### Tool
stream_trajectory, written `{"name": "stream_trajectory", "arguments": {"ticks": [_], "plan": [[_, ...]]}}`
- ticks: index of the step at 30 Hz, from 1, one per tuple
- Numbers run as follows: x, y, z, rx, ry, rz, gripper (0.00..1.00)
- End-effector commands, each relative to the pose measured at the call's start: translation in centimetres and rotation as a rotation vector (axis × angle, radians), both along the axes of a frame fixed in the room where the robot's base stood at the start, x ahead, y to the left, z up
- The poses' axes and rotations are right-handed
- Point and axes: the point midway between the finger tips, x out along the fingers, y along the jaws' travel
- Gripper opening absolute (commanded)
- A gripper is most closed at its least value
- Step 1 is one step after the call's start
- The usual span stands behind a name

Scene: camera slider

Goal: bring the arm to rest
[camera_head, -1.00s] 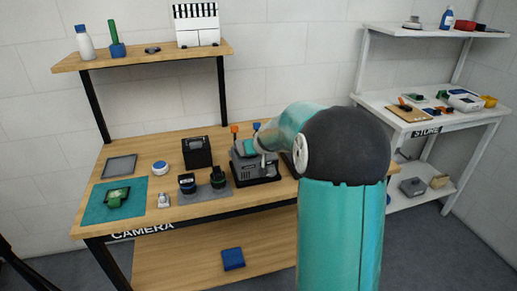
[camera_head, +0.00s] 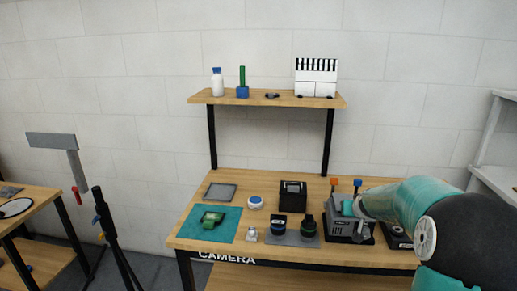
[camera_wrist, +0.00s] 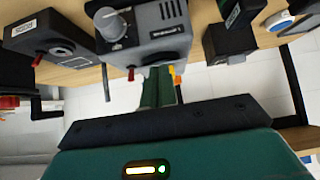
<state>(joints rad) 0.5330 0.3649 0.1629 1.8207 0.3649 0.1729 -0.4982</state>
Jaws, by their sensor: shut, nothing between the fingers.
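My teal arm (camera_head: 405,205) reaches in from the right of the head view, over the right part of the wooden bench (camera_head: 270,190). My gripper (camera_head: 350,208) is at the grey boxy device (camera_head: 345,230); the arm partly hides its tips there. In the wrist view my gripper's green fingers (camera_wrist: 158,88) are together with nothing between them. They point toward the grey device with a round knob (camera_wrist: 150,30). I cannot tell whether they touch it.
A black box (camera_head: 293,195), two dark lens-like items on a grey mat and a teal mat (camera_head: 209,224) stand left of the device. A shelf (camera_head: 265,99) is above the bench. A tripod-like stand (camera_head: 112,235) and another table (camera_head: 35,215) are at left.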

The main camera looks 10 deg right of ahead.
Motion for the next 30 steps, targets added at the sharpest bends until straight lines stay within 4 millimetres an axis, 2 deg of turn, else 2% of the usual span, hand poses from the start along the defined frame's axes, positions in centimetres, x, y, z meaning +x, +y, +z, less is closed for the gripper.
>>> {"name": "stream_trajectory", "arguments": {"ticks": [5,9,15,22,27,30], "plan": [[-2.9,5.5,4.0,0.003,0.028,0.069,0.00],[-7.2,10.6,6.9,0.012,0.073,0.125,0.00],[-14.6,16.4,9.6,0.020,0.139,0.182,0.00],[-23.8,21.0,10.7,0.027,0.215,0.223,0.00],[-30.5,22.9,10.2,0.032,0.266,0.238,0.00],[-33.4,23.4,9.6,0.034,0.291,0.240,0.00]]}}
